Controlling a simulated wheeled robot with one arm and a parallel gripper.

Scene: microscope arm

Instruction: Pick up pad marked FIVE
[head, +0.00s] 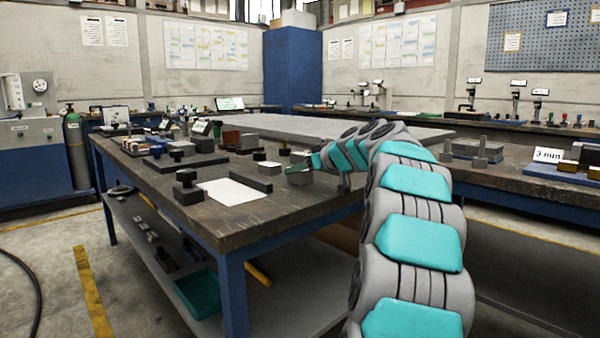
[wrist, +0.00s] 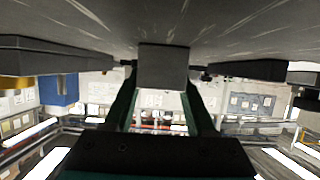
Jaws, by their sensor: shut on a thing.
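My gripper (head: 307,165) is at the front right part of the dark workbench (head: 290,203), at the end of my grey and teal arm. In the wrist view my gripper (wrist: 163,88) has its two dark green fingers on either side of a plain dark grey block (wrist: 165,66), shut on it. The same grey block (head: 299,178) shows small in the head view, at or just above the bench top; I cannot tell whether it touches. No FIVE marking is readable on it or on any other block.
A white sheet (head: 232,191) lies on the bench, with a dark bar (head: 250,182) beside it and a black block with a knob (head: 187,188) to its left. Several small blocks and instruments stand farther back. A side bench with a "3 mm" sign (head: 547,155) is at right.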

